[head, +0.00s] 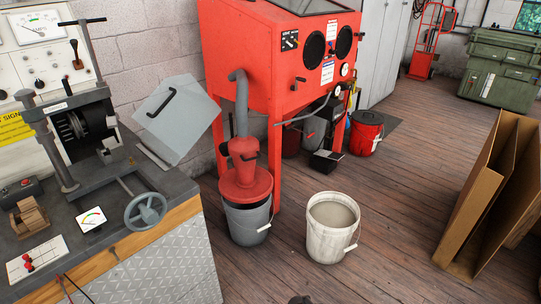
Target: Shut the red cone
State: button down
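A red cone-shaped separator (244,172) stands upright on a grey bucket (247,224), left of centre in the head view. Its wide red lid covers the bucket's top. A grey hose (239,100) rises from the cone's top and bends toward the red blast cabinet (270,60). Small dark parts show at the cone's sides; I cannot tell whether one is a valve or handle, or how it is set. My gripper is not clearly in view. A small dark shape at the bottom edge is too cut off to identify.
A white bucket (332,228) stands right of the cone. A workbench (120,228) with a handwheel (145,211) fills the left. Cardboard (480,205) leans at the right. A red bucket (366,132) stands behind. The wooden floor (410,190) is clear between.

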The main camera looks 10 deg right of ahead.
aim_at(245, 184)
jog(key=u, duration=0.1)
jog(key=i, duration=0.95)
jog(key=z, duration=0.05)
